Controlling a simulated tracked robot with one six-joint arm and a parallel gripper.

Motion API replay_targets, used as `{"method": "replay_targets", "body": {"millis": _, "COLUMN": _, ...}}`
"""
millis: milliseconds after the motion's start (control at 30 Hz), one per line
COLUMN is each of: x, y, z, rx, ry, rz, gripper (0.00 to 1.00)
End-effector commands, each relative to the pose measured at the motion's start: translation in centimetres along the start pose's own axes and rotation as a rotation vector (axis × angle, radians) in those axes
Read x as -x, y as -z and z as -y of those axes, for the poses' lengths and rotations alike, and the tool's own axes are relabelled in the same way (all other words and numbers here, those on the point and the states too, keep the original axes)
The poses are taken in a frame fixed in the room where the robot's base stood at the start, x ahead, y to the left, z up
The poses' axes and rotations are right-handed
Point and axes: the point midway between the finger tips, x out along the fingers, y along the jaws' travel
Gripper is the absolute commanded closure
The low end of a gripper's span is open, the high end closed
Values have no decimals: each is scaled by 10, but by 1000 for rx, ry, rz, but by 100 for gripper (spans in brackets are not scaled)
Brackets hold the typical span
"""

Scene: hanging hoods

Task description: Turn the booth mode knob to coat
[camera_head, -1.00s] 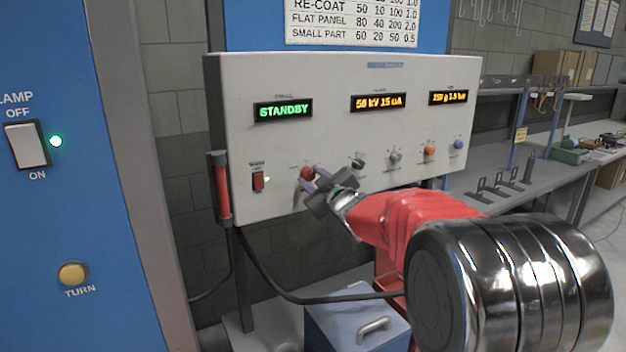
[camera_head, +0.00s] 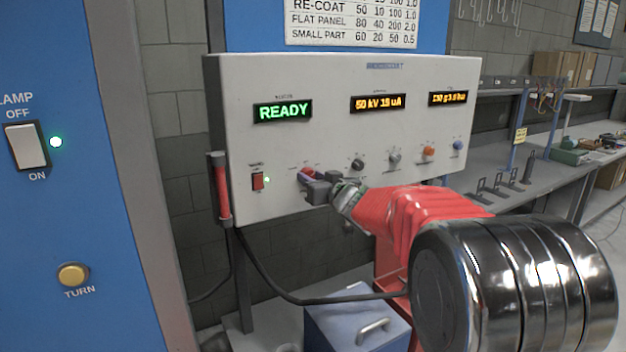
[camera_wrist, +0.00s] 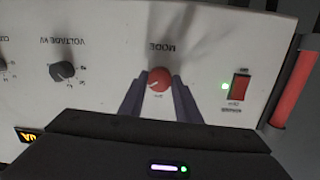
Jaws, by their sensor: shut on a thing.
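The red mode knob (camera_wrist: 158,80) is on the white control panel (camera_head: 240,95), under the upside-down label MODE in the wrist view. In the head view the knob (camera_head: 308,172) is partly hidden by my gripper (camera_head: 306,183). My gripper, also in the wrist view (camera_wrist: 157,92), is shut on the knob, with one finger on each side of it. The panel's left display (camera_head: 283,111) reads READY in green. The marks around the knob are too small to read.
Right of the mode knob are a dark knob (camera_head: 358,165), a grey knob (camera_head: 394,157), an orange knob (camera_head: 428,151) and a blue knob (camera_head: 457,145). A red rocker switch (camera_head: 258,181) with a lit green lamp is to its left. A blue box (camera_head: 345,305) stands below.

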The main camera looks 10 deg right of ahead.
Motion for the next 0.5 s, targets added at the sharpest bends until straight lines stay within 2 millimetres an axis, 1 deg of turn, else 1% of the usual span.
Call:
{"method": "replay_targets", "body": {"millis": 433, "x": 0, "y": -2, "z": -1, "rx": -16, "ry": 0, "rz": 4, "gripper": 92}}
{"method": "replay_targets", "body": {"millis": 467, "x": 0, "y": -2, "z": -1, "rx": -16, "ry": 0, "rz": 4, "gripper": 69}}
{"method": "replay_targets", "body": {"millis": 500, "x": 0, "y": -2, "z": -1, "rx": -16, "ry": 0, "rz": 4, "gripper": 66}}
